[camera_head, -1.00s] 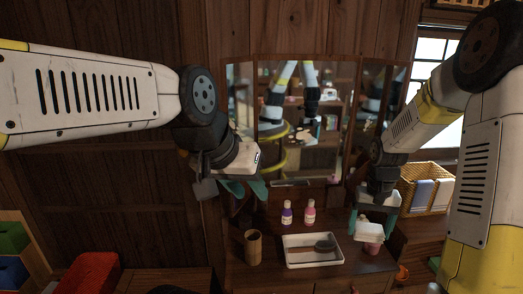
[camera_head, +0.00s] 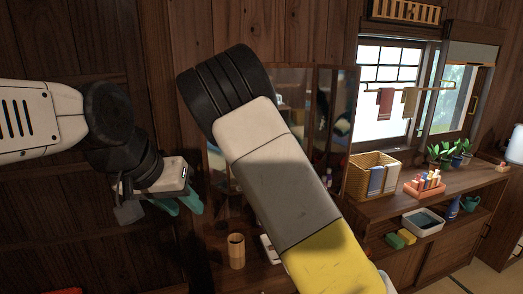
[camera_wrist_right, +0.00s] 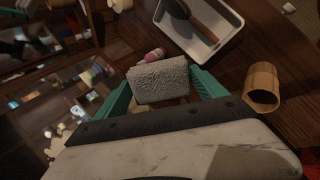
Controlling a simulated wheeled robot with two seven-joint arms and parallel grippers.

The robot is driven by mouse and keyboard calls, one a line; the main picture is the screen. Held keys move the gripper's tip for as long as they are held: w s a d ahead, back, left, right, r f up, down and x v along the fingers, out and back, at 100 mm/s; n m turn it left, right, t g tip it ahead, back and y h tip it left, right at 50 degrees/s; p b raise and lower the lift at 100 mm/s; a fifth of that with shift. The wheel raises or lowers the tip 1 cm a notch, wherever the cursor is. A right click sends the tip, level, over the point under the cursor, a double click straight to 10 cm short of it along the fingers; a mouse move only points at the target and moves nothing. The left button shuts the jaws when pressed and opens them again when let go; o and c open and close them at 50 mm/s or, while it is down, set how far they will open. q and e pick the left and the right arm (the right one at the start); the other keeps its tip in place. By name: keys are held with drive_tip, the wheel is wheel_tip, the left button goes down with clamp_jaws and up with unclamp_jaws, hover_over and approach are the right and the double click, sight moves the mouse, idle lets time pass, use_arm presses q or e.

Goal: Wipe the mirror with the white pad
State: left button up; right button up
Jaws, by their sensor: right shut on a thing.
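The mirror is a folding one with side panels; its right panel (camera_head: 322,115) shows in the head view, while my raised right arm covers much of the middle. Its glass (camera_wrist_right: 75,100) also shows at the left of the right wrist view. My right gripper (camera_wrist_right: 162,84) is shut on the white pad (camera_wrist_right: 158,82), a rough pale block between the teal fingers. The right gripper and pad are hidden behind my arm in the head view. My left gripper (camera_head: 184,204) hangs left of the mirror, empty, its teal fingers apart.
A wooden cup (camera_head: 236,251) and a white tray (camera_wrist_right: 238,20) holding a dark brush are on the dresser top. A pink-capped bottle (camera_wrist_right: 153,54) lies just beyond the pad in the wrist view. A wicker basket (camera_head: 358,183) with towels stands right of the mirror.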

drive_tip(key=w+r+n+t, duration=0.1)
drive_tip(key=w+a+n+t+y, duration=0.1)
drive_tip(key=shift+w+a+r+n+t+y, duration=0.15)
drive_tip(key=shift+w+r+n+t+y, duration=0.15)
drive_tip(key=shift+r+n+t, duration=0.1)
drive_tip(key=w+a+r+n+t+y, duration=0.1)
drive_tip(key=w+r+n+t+y, duration=0.25)
drive_tip(key=r, duration=0.35)
drive_tip(key=w+a+r+n+t+y, duration=0.1)
drive_tip(key=w+r+n+t+y, duration=0.2)
drive_tip(key=r, duration=0.4)
drive_tip(key=shift+m+t, duration=0.45)
drive_tip(key=shift+m, duration=0.2)
drive_tip(key=shift+a+f+x, duration=0.1)
drive_tip(key=shift+a+x, duration=0.05)
drive_tip(key=shift+x, duration=1.25)
drive_tip(key=shift+a+f+x, duration=0.15)
drive_tip(key=shift+x, duration=1.2)
drive_tip(key=shift+x, duration=0.8)
drive_tip(key=w+d, duration=0.3)
drive_tip(key=d, duration=0.7)
drive_tip(key=shift+w+d, duration=0.2)
